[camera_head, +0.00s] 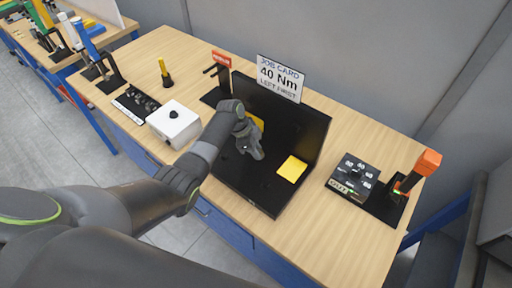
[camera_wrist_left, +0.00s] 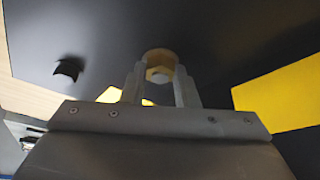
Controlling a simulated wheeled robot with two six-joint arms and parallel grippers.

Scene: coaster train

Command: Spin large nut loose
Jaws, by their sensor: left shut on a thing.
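My left gripper (camera_head: 257,155) comes in from the left and points at the base of a black fixture (camera_head: 232,176) on the bench. In the left wrist view my two fingers (camera_wrist_left: 160,88) are shut on a round brass-coloured nut (camera_wrist_left: 160,55). A paler six-sided end shows inside its ring. In the head view the nut is hidden by the gripper. A job card (camera_head: 279,78) on the fixture's upright panel reads "40 Nm, left first". My right gripper is not in view.
A yellow pad (camera_head: 292,169) lies on the fixture to the right of the gripper. A white box (camera_head: 173,124) with a black knob stands to the left. The bench's front right is clear.

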